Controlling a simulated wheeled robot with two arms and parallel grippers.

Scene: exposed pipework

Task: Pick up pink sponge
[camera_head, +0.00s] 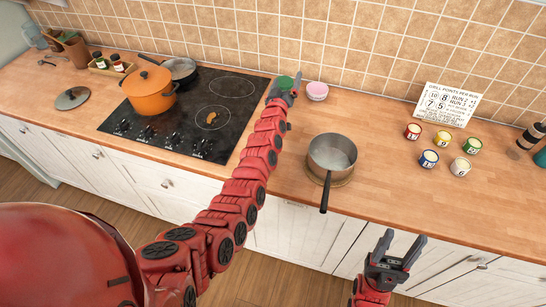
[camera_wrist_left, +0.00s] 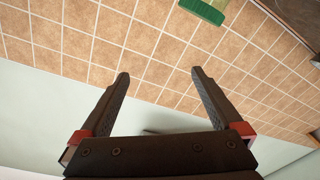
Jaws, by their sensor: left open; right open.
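A pink-topped round thing (camera_head: 317,90) in a small pale bowl shape stands at the back of the counter; I cannot tell whether it is a sponge. My left gripper (camera_head: 295,84) is just left of it, near the tiled wall. In the left wrist view the left gripper (camera_wrist_left: 160,74) is open, with nothing between its fingers. A green object (camera_head: 286,82) shows beside the left gripper, partly hidden by it. A green piece (camera_wrist_left: 203,10) also shows at the top of the left wrist view. My right gripper (camera_head: 395,251) is open and empty in front of the counter.
A grey saucepan (camera_head: 331,153) stands on a round mat, its handle toward the front edge. An orange pot (camera_head: 150,92) and a dark pan (camera_head: 179,68) are on the black hob (camera_head: 222,115). Several numbered cups and a sign (camera_head: 446,104) stand at right.

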